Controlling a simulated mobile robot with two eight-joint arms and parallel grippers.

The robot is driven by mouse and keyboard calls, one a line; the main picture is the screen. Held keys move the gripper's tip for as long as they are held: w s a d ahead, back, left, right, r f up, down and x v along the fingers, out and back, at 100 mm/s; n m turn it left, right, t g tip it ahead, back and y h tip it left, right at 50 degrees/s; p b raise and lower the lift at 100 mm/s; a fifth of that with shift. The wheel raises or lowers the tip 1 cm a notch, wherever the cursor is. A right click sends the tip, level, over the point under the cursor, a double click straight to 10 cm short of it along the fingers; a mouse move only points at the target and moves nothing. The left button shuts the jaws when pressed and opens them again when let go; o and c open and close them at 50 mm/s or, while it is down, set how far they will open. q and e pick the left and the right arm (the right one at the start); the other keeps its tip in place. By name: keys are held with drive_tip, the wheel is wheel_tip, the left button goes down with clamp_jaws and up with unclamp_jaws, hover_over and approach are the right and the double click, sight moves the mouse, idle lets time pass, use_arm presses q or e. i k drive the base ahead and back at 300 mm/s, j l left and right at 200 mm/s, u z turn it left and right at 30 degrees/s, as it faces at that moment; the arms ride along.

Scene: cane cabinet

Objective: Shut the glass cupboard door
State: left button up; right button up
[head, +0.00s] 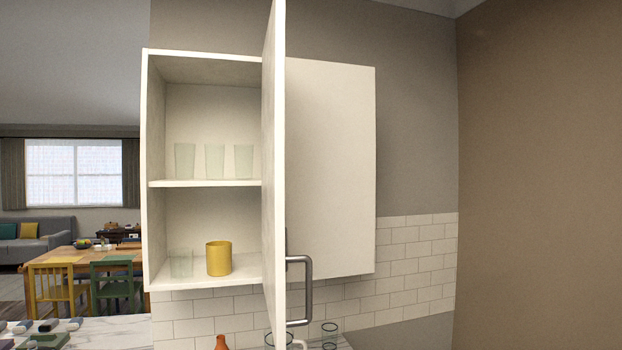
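The white wall cupboard (146,170) stands open at its left half. Its door (274,150) is swung out towards me and shows nearly edge-on. A grey bar handle (308,290) is on the right face of the door, near its lower end. Inside, several clear glasses (214,161) stand on the upper shelf. A clear glass (181,264) and a yellow cup (219,258) stand on the bottom. Neither of my grippers can be made out in the head view.
A closed white panel (331,165) is right of the door. A marble counter (115,333) below holds grey blocks (48,326) at left, and an orange bottle (221,343) and glasses (329,332) near the door. A brown wall or tall panel (540,180) fills the right side.

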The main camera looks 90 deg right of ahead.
sight(273, 119)
drive_tip(key=z, duration=2.8)
